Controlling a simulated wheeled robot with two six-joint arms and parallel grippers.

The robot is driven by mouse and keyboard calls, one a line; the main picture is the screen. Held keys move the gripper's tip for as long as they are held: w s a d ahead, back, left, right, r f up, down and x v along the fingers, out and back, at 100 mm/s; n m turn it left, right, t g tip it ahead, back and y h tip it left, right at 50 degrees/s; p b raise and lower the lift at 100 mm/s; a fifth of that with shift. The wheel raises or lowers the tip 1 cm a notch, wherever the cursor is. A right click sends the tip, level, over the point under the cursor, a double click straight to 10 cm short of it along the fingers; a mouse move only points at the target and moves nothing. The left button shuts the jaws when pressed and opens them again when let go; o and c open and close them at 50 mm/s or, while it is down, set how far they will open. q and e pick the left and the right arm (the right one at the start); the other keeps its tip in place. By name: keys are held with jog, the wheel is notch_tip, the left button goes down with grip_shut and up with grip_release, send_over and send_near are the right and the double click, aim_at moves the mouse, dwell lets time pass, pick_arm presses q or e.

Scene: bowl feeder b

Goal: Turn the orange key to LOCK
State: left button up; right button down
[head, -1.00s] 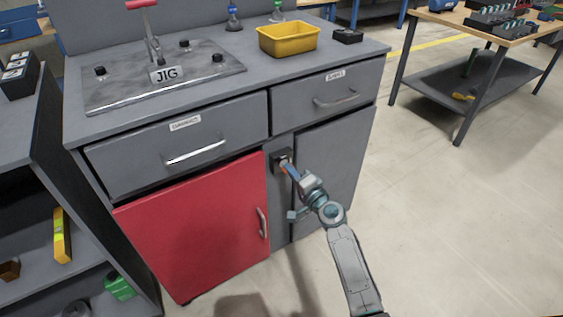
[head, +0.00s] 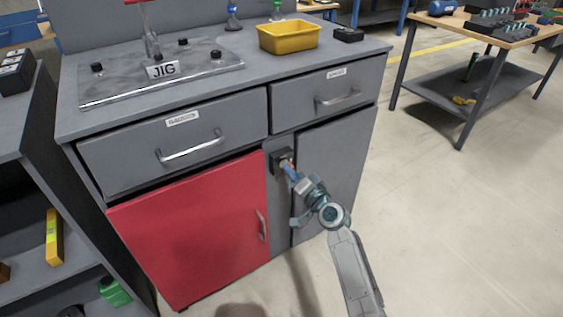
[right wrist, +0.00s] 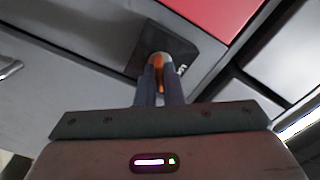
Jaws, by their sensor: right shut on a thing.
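The orange key (right wrist: 157,72) shows in the right wrist view between my right gripper's two fingers, at a dark square lock plate (right wrist: 150,46) on the cabinet front. In the head view the lock plate (head: 279,160) sits between the red door and the grey door, below the drawers. My right gripper (head: 288,169) is shut on the key, its fingertips (right wrist: 160,80) close against the plate. The lettering on the plate is mostly hidden and cannot be read. My left gripper is not in view.
The red door (head: 195,230) and its handle are left of the lock, the grey door (head: 325,180) right. Two handled drawers (head: 190,148) are above. A yellow bin (head: 288,38) and JIG plate (head: 160,75) stand on top. Open floor lies to the right.

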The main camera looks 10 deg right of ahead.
jog(key=n+b, duration=0.4)
jog(key=n, duration=0.1)
jog(key=shift+b, duration=0.3)
dwell(0.4)
